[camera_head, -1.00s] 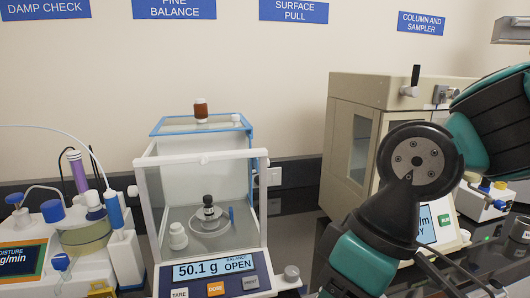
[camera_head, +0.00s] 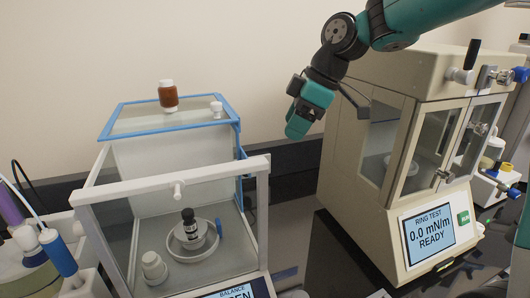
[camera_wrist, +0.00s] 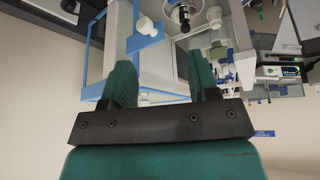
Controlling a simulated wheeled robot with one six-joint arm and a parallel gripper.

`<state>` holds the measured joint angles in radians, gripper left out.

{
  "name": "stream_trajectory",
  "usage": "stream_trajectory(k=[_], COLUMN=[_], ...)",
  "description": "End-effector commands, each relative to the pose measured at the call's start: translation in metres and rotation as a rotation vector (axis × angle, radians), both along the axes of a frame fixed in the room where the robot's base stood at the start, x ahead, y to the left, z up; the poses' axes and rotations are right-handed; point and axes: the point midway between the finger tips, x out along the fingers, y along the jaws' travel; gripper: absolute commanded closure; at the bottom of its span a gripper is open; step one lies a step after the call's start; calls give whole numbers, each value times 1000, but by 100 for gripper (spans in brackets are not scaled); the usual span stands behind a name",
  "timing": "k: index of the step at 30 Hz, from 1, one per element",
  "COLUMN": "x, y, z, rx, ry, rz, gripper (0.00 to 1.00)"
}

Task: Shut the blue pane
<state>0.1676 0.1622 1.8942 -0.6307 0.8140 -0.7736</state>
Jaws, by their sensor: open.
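The blue-framed clear pane (camera_head: 128,119) lies flat at the top rear of the balance. Open space shows between its front edge and the balance's white front frame (camera_head: 170,183). A brown bottle (camera_head: 168,95) and a small white cap-like piece (camera_head: 217,108) stand on the pane. My gripper (camera_head: 295,133) is in the air to the right of the pane, pointing down, apart from it. In the wrist view my gripper (camera_wrist: 163,72) is open with nothing between its fingers; blue frame parts (camera_wrist: 150,50) show past the fingers.
The beige ring-test cabinet (camera_head: 355,195) stands close on the right. Dark counter (camera_head: 298,250) is bare between them. Tubed apparatus stands at left.

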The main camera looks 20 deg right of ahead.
Motion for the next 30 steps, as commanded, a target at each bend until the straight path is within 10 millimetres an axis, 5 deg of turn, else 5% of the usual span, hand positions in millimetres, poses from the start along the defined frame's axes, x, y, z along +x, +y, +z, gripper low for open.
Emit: stream_trajectory(k=[4,10,30], x=[23,29,56], y=[-17,-22,30], z=[34,42,-80], rx=[-58,-93,-93], ry=[-120,-174,-169], rz=[301,447,444], gripper=[45,45,45])
